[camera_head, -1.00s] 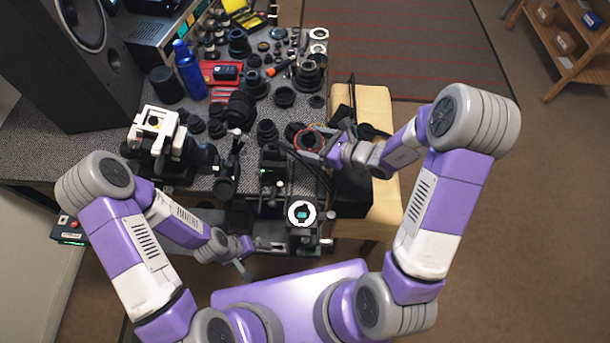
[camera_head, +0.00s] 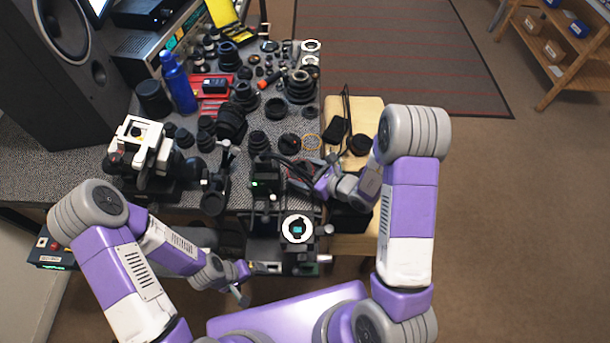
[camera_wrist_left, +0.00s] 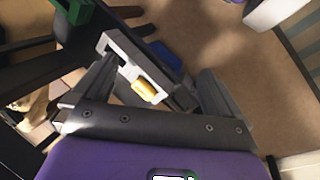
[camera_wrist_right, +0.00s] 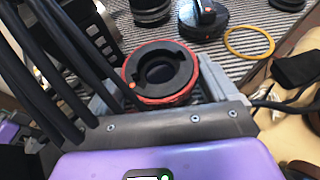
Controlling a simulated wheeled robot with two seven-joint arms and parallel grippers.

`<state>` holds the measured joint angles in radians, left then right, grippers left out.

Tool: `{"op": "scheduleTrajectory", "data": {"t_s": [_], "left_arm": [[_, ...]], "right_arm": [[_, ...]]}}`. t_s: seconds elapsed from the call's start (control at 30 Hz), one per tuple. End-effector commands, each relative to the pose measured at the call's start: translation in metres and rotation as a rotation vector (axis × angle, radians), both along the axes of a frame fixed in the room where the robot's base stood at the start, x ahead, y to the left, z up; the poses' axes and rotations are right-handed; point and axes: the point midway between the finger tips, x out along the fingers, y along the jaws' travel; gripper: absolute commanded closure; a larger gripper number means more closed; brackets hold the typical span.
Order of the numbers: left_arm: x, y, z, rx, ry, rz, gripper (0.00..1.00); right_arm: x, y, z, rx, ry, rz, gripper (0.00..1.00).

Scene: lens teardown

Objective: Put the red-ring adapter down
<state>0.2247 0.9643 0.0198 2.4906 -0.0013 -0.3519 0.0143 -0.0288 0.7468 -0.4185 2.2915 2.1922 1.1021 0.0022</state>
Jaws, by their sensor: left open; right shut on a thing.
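The red-ring adapter (camera_wrist_right: 150,97) is a short black ring with a red rim and an open middle. It sits between the fingers of my right gripper (camera_wrist_right: 155,88), which is shut on it. The right wrist view shows it above the striped table top. In the head view my right gripper (camera_head: 305,176) is low over the table's front right part, and the adapter is hard to make out there. My left gripper (camera_head: 243,297) is open and empty in front of the table. It also shows open in the left wrist view (camera_wrist_left: 152,95).
A yellow ring (camera_head: 312,141) and a black round part (camera_head: 289,141) lie just beyond my right gripper. Black cables (camera_wrist_right: 60,75) run close to its left side. A fixture with a white ring (camera_head: 298,229) stands at the front. Several lenses crowd the table behind.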

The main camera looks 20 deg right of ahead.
Motion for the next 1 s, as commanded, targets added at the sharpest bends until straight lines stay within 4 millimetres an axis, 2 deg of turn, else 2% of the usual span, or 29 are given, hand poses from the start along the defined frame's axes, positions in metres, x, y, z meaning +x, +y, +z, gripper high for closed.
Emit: {"op": "scheduleTrajectory", "data": {"t_s": [0.4, 0.43, 0.5, 0.83, 1.0], "left_arm": [[0.0, 0.0, -0.007, 0.0, 0.0, 0.0, 0.0], [0.0, 0.0, -0.005, 0.0, 0.0, 0.0, 0.0], [0.0, 0.0, -0.005, 0.0, 0.0, 0.0, 0.0], [0.0, 0.0, 0.001, 0.0, 0.0, 0.0, 0.0], [0.0, 0.0, 0.007, 0.0, 0.0, 0.0, 0.0]], "right_arm": [[0.0, 0.0, -0.007, 0.001, -0.003, 0.0, 0.46], [0.0, 0.0, -0.007, 0.001, -0.002, 0.0, 0.09], [0.0, 0.0, -0.006, 0.0, -0.001, 0.0, 0.0], [0.0, 0.0, -0.001, -0.001, -0.001, 0.0, 0.0], [-0.021, -0.019, 0.011, 0.001, 0.001, -0.006, 0.0]]}}
